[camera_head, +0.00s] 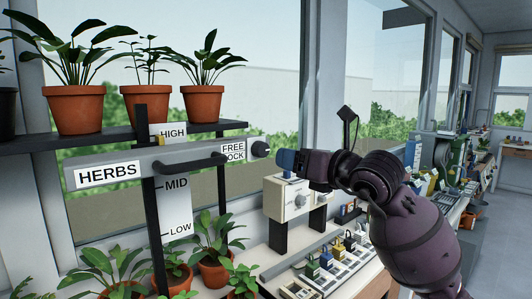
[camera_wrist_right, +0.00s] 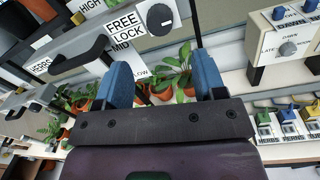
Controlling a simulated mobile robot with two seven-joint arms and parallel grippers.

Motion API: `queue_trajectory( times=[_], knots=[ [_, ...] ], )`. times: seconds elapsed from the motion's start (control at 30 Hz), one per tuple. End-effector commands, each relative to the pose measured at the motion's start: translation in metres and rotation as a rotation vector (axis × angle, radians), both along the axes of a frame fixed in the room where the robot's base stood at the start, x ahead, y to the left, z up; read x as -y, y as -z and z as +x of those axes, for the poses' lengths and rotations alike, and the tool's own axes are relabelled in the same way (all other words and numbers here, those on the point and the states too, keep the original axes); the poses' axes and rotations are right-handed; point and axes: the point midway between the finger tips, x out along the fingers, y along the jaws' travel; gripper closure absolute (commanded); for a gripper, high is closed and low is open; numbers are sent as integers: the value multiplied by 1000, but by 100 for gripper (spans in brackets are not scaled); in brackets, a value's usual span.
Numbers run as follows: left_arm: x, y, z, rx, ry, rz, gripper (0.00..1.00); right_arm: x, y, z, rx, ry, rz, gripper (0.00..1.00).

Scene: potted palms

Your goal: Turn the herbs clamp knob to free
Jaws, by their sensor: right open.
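The herbs clamp knob (camera_head: 260,149) is a dark round knob at the right end of the grey bar (camera_head: 125,162) labelled HERBS. FREE and LOCK labels sit just left of it. In the right wrist view the knob (camera_wrist_right: 160,19) shows as a grey disc beyond the fingertips; I cannot tell which label it points to. My right gripper (camera_head: 287,160) is just right of the knob, apart from it. In the right wrist view its blue fingers (camera_wrist_right: 163,75) are open with nothing held between them. My left gripper is not in view.
Potted plants (camera_head: 77,108) stand on the dark shelf above the bar; more plants (camera_head: 212,265) stand below. A black handle (camera_head: 190,163) sticks out from the bar.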

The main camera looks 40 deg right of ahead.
Motion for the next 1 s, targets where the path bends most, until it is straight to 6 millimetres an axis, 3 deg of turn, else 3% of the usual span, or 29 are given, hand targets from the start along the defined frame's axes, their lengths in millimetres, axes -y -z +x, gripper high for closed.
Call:
queue_trajectory(
  times=[0.3,0.5,0.97,1.0],
  knots=[
    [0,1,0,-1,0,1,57,-7,0,55,0,-1,0,36],
    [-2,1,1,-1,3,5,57,-10,0,78,1,-1,0,36],
    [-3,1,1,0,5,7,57,-12,0,87,0,-1,-1,36],
    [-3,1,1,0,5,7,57,-12,0,87,0,-1,-1,42]
  ],
)
